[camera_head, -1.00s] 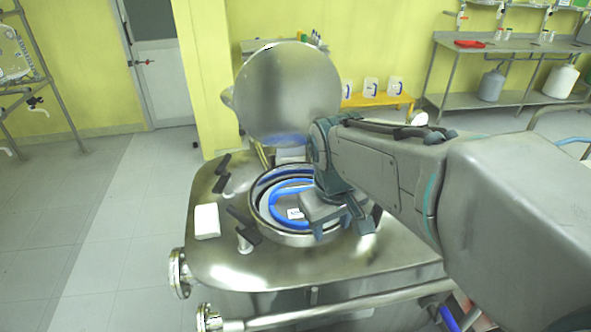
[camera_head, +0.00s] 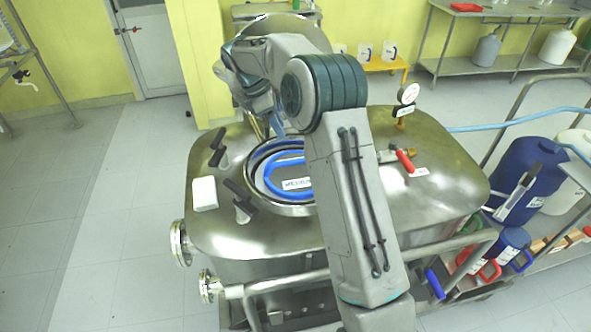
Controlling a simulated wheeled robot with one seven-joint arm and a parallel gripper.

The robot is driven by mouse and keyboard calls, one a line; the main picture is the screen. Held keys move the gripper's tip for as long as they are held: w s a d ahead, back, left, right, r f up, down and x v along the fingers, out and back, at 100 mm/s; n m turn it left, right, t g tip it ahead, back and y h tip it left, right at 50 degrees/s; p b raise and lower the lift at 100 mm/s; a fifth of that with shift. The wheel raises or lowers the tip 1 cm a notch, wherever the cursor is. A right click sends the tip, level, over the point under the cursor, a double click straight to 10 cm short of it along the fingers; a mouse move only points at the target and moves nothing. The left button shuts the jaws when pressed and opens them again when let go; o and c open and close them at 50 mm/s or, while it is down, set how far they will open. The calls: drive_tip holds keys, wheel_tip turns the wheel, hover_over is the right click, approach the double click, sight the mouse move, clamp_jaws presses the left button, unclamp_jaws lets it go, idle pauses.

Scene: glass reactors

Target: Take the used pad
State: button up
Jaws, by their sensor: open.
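A white pad-like block (camera_head: 204,193) lies flat on the left side of the steel vessel top (camera_head: 240,232), left of the round opening (camera_head: 290,208). I cannot tell from its look whether it is used. Inside the opening is a blue ring (camera_head: 272,180), with a white label in it. My gripper (camera_head: 276,124) is at the back edge of the opening, largely hidden behind my arm. It is open, and I see nothing held in it. It is apart from the white block.
Black-handled clamps (camera_head: 238,190) stand between the block and the opening. The raised round lid (camera_head: 283,27) is behind, mostly hidden by my arm. A gauge (camera_head: 408,94) and a red-handled valve (camera_head: 404,160) stand on the right. A blue drum (camera_head: 528,178) is beyond the vessel.

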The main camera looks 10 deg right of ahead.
approach(296, 162)
drive_tip(key=x, duration=0.4)
drive_tip(key=shift+w+d+f+p, duration=0.2)
drive_tip(key=shift+d+f+p, duration=0.1)
drive_tip(key=p+x, duration=0.1)
drive_tip(key=x, duration=0.4)
drive_tip(key=shift+a+f, duration=0.1)
drive_tip(key=shift+f, duration=0.15)
drive_tip(key=shift+f, duration=0.3)
clamp_jaws()
